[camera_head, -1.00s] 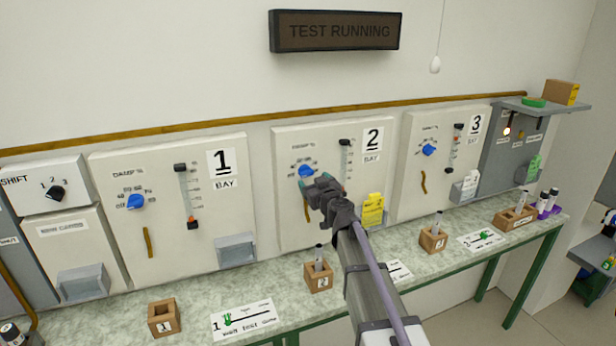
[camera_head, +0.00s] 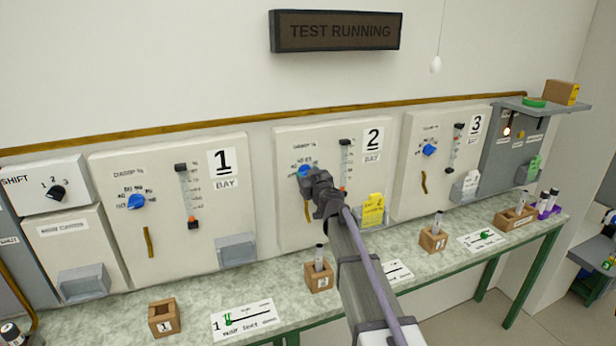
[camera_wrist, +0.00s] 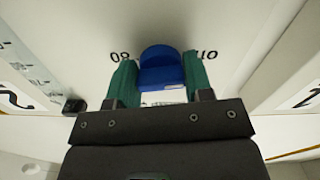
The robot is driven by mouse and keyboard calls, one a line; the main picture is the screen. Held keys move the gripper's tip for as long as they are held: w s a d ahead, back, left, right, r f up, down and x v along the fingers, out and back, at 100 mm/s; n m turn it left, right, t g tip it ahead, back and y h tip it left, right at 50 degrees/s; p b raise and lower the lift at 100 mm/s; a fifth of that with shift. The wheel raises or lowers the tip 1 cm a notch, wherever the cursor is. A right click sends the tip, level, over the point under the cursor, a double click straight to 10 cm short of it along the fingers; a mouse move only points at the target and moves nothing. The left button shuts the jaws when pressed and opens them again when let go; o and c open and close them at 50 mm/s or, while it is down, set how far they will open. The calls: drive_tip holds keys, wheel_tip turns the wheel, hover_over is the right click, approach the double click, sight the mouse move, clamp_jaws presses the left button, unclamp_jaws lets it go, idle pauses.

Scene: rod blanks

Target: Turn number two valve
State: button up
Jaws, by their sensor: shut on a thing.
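The bay 2 panel (camera_head: 290,227) carries a blue damp knob (camera_head: 304,170) at its upper left, with a number scale around it. My gripper (camera_head: 312,178) is at this knob, and the arm hides the knob's lower right part. In the wrist view the blue knob (camera_wrist: 160,66) sits between the two green fingers of my gripper (camera_wrist: 161,83), which are shut on its sides. Scale numbers show on either side of the fingers. The knob's pointer is hidden.
Bay 1 (camera_head: 105,188) and bay 3 (camera_head: 405,170) panels flank it, each with a blue knob and a slider. A yellow card (camera_head: 373,208) stands right of my arm. Wooden blocks, one being block 2 (camera_head: 318,282), stand on the bench below. A dark sign above reads TEST RUNNING.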

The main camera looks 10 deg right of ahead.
drive_tip(key=shift+m, duration=0.4)
drive_tip(key=m, duration=0.5)
drive_tip(key=shift+a, duration=0.1)
drive_tip(key=m, duration=0.5)
drive_tip(key=shift+r+m, duration=0.1)
drive_tip(key=shift+m, duration=0.3)
drive_tip(key=m, duration=0.6)
drive_tip(key=shift+a, duration=0.1)
drive_tip(key=m, duration=0.6)
drive_tip(key=shift+s+r, duration=0.1)
drive_tip(key=shift+r, duration=0.05)
drive_tip(key=o, duration=0.9)
